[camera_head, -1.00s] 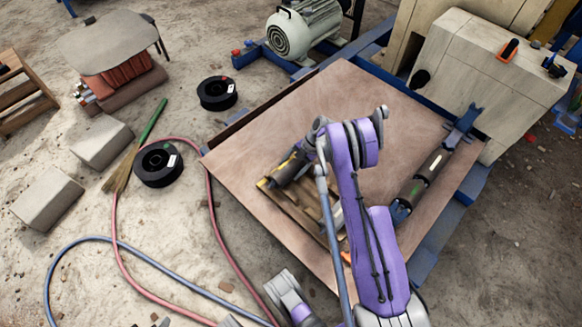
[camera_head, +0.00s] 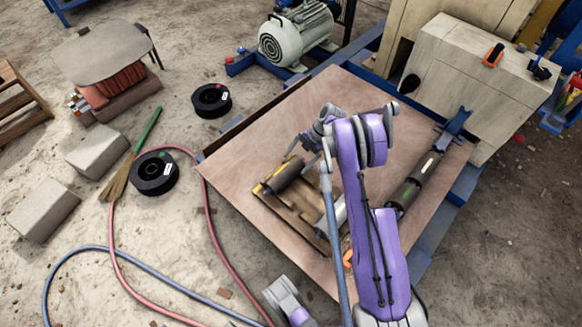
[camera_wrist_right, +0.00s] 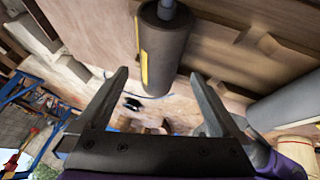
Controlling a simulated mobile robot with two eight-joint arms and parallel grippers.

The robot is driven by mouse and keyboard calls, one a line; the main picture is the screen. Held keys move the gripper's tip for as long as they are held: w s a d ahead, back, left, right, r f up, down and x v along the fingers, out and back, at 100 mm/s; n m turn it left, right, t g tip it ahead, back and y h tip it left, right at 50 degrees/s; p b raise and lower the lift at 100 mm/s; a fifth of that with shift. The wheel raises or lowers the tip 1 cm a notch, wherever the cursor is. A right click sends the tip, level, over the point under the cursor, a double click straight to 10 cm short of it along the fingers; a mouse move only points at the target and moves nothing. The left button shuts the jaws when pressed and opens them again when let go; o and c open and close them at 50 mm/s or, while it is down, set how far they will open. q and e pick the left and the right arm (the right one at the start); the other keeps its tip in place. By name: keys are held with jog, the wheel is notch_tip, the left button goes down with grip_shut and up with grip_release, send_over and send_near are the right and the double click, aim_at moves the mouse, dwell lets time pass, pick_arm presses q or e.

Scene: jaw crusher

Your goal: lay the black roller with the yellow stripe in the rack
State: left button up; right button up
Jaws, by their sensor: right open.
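The black roller with the yellow stripe (camera_head: 284,177) lies at the far left end of the wooden rack (camera_head: 287,213). It appears to rest in the rack; its seats are partly hidden. In the right wrist view the roller (camera_wrist_right: 165,48) lies just beyond the fingertips, its yellow stripe on the left side. My right gripper (camera_head: 303,147) is beside the roller's upper right end in the head view. In the wrist view its fingers (camera_wrist_right: 160,80) are open and empty, apart from the roller. My left gripper is not clearly in view.
A light grey roller (camera_head: 333,216) lies in the rack's nearer part, partly behind my right arm. The brown tabletop (camera_head: 240,160) is bare at the far left. Hoses lie on the ground.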

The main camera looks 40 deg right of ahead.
jog(key=shift+v, duration=1.1)
jog(key=shift+r, duration=0.1)
